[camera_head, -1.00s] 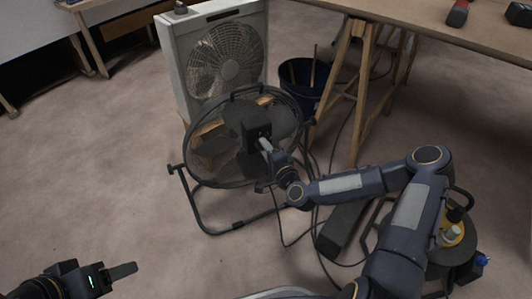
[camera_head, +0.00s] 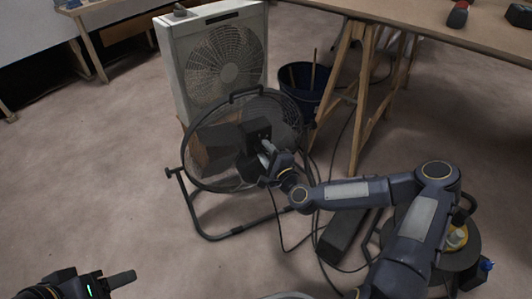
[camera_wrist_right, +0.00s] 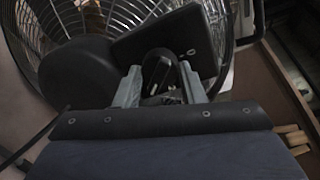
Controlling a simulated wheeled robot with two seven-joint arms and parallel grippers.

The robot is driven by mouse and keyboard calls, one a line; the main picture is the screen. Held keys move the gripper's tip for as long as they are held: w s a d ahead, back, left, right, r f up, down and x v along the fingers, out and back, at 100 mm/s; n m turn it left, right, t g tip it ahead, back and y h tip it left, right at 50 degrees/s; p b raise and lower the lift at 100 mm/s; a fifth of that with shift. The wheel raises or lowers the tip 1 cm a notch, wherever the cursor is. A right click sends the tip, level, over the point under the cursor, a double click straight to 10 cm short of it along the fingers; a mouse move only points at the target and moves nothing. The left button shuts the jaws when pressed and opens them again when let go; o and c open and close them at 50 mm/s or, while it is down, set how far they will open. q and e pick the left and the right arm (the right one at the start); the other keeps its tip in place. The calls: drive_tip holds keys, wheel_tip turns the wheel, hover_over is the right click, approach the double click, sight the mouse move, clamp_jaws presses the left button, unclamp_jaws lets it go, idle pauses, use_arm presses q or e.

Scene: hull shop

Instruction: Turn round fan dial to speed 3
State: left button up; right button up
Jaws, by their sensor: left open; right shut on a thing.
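The round fan (camera_head: 232,135) stands on a black tube stand on the floor, its motor housing facing me. It also shows in the right wrist view, with its wire cage and dark motor box (camera_wrist_right: 170,42). My right gripper (camera_head: 264,150) is at the back of the motor box. In the right wrist view my right gripper (camera_wrist_right: 160,88) is shut on a dark, rounded part, the fan dial (camera_wrist_right: 158,72), between its fingers. The dial's markings cannot be read. My left gripper (camera_head: 120,279) is open and empty at the lower left, far from the fan.
A white box fan (camera_head: 212,62) stands behind the round fan. A dark blue bucket (camera_head: 302,84) is beside a wooden trestle table (camera_head: 420,22). Cables and a long dark box (camera_head: 345,235) lie on the floor at right. The floor at left is clear.

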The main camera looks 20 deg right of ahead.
drive_tip(key=o, duration=1)
drive_tip(key=p+v, duration=0.2)
drive_tip(key=v, duration=0.5)
drive_tip(key=shift+s+d, duration=0.1)
drive_tip(key=shift+s, duration=0.3)
